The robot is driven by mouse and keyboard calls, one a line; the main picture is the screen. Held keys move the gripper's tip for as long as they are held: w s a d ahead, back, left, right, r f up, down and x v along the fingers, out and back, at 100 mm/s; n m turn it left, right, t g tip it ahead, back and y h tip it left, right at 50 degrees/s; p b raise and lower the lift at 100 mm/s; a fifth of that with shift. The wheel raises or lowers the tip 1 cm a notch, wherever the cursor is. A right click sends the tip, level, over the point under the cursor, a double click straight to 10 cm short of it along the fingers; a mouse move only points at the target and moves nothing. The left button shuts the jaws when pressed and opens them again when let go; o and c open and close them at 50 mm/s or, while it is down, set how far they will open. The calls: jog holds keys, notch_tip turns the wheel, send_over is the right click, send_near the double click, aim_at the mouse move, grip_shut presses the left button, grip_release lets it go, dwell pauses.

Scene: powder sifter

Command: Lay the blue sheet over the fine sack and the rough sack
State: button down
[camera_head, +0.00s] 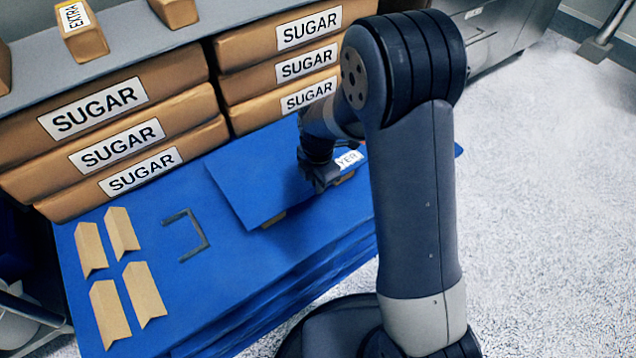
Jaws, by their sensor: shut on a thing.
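The blue sheet (252,185) is a thin flat panel in the middle of the picture. It has a white label ending in "YER". My gripper (322,182) is shut on the sheet near its right part. Small brown edges (273,219) show beneath the sheet, at its front and right. They may belong to the fine sack and the rough sack, but the sheet covers them and I cannot read any name. I cannot tell whether the sheet touches them. My arm hides part of the sheet's right side.
Large brown SUGAR sacks (125,145) are stacked behind, in two columns. Smaller sacks, one marked EXTRA (80,30), lie on a grey shelf (150,35) above. Tan chevron marks (122,230) and a dark bracket outline (187,235) lie on the blue base (235,270).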

jog(key=shift+f, duration=0.1)
jog(key=shift+f+b, duration=0.4)
jog(key=shift+f, duration=0.1)
jog(key=c, duration=1.6)
grip_release()
jog(key=shift+r, duration=0.1)
notch_tip(320, 180, up, 13)
jog(key=p, duration=0.4)
